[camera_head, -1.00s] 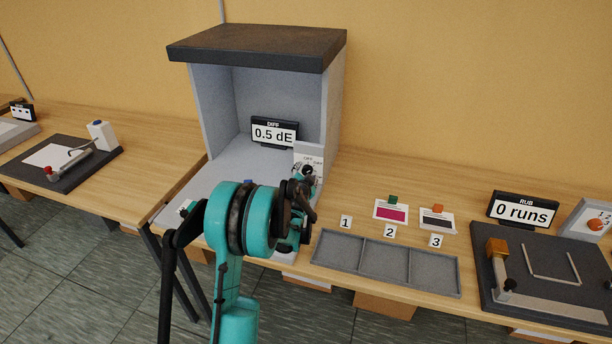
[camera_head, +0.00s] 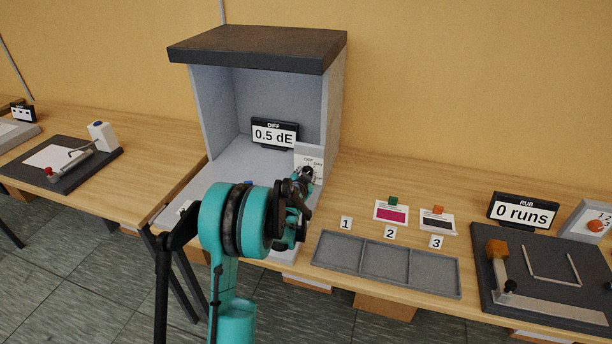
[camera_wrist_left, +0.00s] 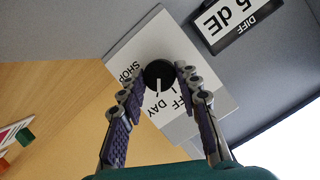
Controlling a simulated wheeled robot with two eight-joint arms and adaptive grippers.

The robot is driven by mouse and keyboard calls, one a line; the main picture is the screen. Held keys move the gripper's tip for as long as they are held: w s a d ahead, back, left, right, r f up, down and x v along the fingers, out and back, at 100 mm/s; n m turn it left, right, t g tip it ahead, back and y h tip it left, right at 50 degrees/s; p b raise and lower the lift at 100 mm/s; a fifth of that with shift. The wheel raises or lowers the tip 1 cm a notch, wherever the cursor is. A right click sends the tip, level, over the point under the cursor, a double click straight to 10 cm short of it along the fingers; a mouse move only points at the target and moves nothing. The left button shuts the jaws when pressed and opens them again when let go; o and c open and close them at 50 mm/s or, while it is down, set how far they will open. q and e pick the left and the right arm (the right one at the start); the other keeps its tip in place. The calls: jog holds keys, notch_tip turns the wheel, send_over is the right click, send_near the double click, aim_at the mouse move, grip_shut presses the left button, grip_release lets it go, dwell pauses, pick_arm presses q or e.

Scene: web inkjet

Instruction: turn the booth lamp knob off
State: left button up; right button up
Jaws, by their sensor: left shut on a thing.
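The lamp knob (camera_wrist_left: 158,74) is black and round with a white pointer line, on a white label plate (camera_wrist_left: 150,40) on the booth's front. In the left wrist view the pointer points down the picture, towards the printing around "DAY" and the partly covered "OFF"; "SHOP" is to its left. My left gripper (camera_wrist_left: 159,82) has its two purple-padded fingers on either side of the knob, shut on it. In the head view the gripper (camera_head: 304,184) covers most of the knob, below the "OFF" print. My right gripper is out of view.
The grey booth (camera_head: 338,100) has a dark roof and holds a display (camera_head: 275,133) reading 0.5 dE. A grey three-part tray (camera_head: 385,263) and two sample cards (camera_head: 391,212) lie to the right. A rub tester (camera_head: 540,270) stands farther right.

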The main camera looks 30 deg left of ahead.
pick_arm(q)
jog(key=n+h, duration=0.1)
jog(key=n, duration=0.2)
jog(key=shift+a+h, duration=0.2)
jog(key=shift+h, duration=0.2)
jog(key=shift+n+t+h+b, duration=0.45)
jog(key=shift+n+h, duration=0.35)
jog(key=shift+n, duration=0.3)
jog(key=o, duration=1.2)
jog(key=shift+c, duration=0.2)
jog(key=shift+s, duration=0.1)
jog(key=v, duration=1.1)
jog(key=shift+s, duration=0.4)
